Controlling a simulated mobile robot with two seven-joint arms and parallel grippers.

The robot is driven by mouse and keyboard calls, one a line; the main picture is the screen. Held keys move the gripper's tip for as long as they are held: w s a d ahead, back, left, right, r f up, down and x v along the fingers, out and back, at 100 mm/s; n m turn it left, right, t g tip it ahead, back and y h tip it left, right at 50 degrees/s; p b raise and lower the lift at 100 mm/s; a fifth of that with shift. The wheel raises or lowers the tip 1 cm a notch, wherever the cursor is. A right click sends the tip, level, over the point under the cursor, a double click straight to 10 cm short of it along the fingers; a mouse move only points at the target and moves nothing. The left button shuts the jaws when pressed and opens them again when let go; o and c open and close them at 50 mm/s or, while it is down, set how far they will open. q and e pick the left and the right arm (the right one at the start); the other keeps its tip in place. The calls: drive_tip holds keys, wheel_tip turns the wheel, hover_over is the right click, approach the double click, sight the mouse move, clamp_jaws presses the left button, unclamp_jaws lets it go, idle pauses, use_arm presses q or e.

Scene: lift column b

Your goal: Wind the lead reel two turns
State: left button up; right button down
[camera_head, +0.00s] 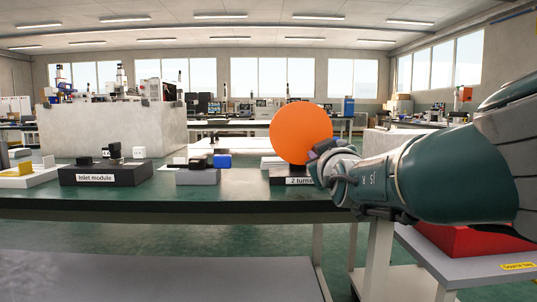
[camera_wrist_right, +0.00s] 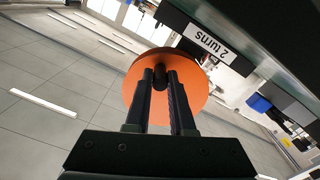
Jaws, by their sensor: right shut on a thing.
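The lead reel is an orange disc (camera_head: 301,130) standing upright above a dark base (camera_head: 280,174) on the green table. The base carries a "2 turns" label (camera_head: 299,181), which also shows in the right wrist view (camera_wrist_right: 222,58). In that view the orange disc (camera_wrist_right: 202,88) lies behind my fingers. My right gripper (camera_head: 320,152) is at the lower right of the disc in the head view. In the right wrist view my gripper (camera_wrist_right: 160,80) is shut on a dark crank knob (camera_wrist_right: 160,71) in front of the disc's face. My left gripper is out of view.
The green table (camera_head: 240,190) also bears a block labelled "Inlet module" (camera_head: 100,175), a grey block with a blue part (camera_head: 222,161), and a white base with a yellow part (camera_head: 25,170) at far left. A red block (camera_head: 470,239) sits on a grey surface at lower right.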

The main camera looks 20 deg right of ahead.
drive_tip(key=shift+a+f+m, duration=0.2)
drive_tip(key=shift+a+m, duration=0.15)
drive_tip(key=shift+m, duration=0.55)
drive_tip(key=shift+w, duration=0.1)
drive_tip(key=c, duration=0.8)
unclamp_jaws()
drive_tip(key=shift+o, duration=0.2)
